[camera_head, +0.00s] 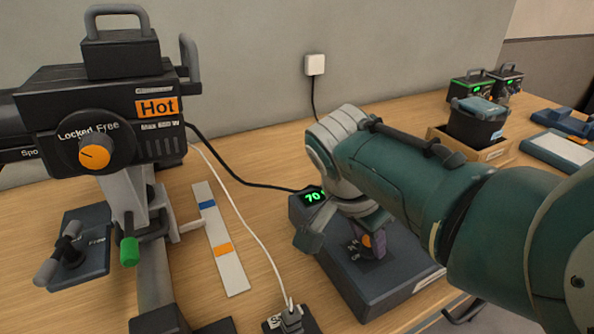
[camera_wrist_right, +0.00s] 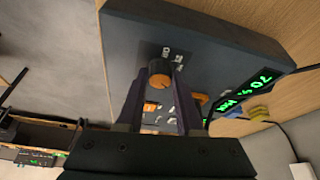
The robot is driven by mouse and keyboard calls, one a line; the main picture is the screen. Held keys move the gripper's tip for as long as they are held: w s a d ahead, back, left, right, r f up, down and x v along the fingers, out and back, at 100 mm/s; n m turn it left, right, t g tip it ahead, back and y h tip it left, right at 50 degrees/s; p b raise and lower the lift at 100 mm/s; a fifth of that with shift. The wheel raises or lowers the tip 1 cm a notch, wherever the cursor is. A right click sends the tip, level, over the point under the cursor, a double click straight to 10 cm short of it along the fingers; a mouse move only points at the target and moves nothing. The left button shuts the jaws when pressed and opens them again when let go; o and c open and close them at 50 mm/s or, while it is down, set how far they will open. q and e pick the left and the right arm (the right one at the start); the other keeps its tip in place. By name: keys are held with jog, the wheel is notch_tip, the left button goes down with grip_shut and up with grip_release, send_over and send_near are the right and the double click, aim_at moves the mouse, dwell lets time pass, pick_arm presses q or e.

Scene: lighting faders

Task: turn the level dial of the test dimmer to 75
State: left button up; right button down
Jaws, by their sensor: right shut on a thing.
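The test dimmer (camera_head: 345,277) is a dark flat box on the table, partly hidden behind my right arm. Its green display (camera_head: 313,197) reads 70 in the head view, cut close by my arm. My right gripper (camera_head: 369,243) points down over the box. In the right wrist view, the dark level dial with an orange mark (camera_wrist_right: 159,74) sits between the two fingertips of my right gripper (camera_wrist_right: 160,84), which is shut on it. The display (camera_wrist_right: 248,92) also shows there, turned and hard to read. My left gripper is not in view.
A black lamp (camera_head: 100,110) marked Hot stands on the left, with a Locked/Free knob (camera_head: 93,153). A white strip (camera_head: 228,258) with blue and orange marks lies between lamp and dimmer. Cables cross the table. A wooden crate (camera_head: 480,153) holds a dark box at the back right.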

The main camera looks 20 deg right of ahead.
jog(key=shift+f+m+g+b, duration=0.1)
jog(key=shift+m+g+b, duration=0.2)
jog(key=shift+m+b, duration=0.35)
jog(key=shift+m, duration=0.25)
jog(key=c, duration=0.6)
grip_release()
jog(key=shift+o, duration=0.2)
